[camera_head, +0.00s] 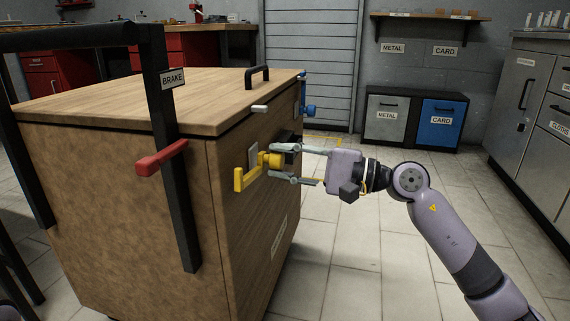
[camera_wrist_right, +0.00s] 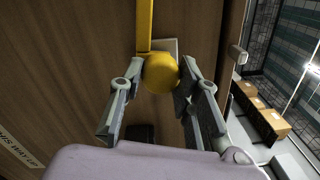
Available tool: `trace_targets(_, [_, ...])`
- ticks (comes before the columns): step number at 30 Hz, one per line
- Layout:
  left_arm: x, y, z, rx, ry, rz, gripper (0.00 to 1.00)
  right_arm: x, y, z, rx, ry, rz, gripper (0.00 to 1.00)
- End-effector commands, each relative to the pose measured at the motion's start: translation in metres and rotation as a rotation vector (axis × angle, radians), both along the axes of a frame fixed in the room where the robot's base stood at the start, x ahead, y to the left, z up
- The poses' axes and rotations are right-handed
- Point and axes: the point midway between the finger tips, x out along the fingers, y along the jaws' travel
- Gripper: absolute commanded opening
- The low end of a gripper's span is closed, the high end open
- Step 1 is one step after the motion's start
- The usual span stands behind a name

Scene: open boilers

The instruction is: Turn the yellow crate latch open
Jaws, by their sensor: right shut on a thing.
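The yellow crate latch (camera_head: 241,180) is on the side face of a large wooden crate (camera_head: 170,180). In the right wrist view the yellow latch (camera_wrist_right: 160,73) shows as a round knob between the fingertips of the right gripper (camera_wrist_right: 158,88), with the bar running up the picture. The gripper is shut on it. My left gripper is out of view.
A blue latch (camera_head: 308,109) is farther along the same face. A black handle (camera_head: 257,77) is on the lid. The tiled floor (camera_head: 350,240) right of the crate is clear.

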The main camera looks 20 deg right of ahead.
Motion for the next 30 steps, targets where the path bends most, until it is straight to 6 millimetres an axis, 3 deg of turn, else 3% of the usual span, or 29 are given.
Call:
trace_targets(5, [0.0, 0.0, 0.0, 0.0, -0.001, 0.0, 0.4, 0.0, -0.001, 0.0, -0.004, -0.005, -0.002, 0.0])
trace_targets(6, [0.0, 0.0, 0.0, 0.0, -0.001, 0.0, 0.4, 0.0, -0.001, 0.0, -0.004, -0.005, -0.002, 0.32])
trace_targets(14, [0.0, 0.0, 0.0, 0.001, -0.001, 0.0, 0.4, 0.0, 0.0, 0.0, -0.002, -0.002, -0.001, 0.5])
trace_targets(24, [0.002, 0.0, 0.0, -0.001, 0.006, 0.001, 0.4, -0.001, -0.002, 0.0, 0.0, 0.0, -0.001, 0.51])
trace_targets(30, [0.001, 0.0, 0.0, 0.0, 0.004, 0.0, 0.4, -0.015, -0.022, -0.003, -0.004, 0.002, -0.003, 0.51])
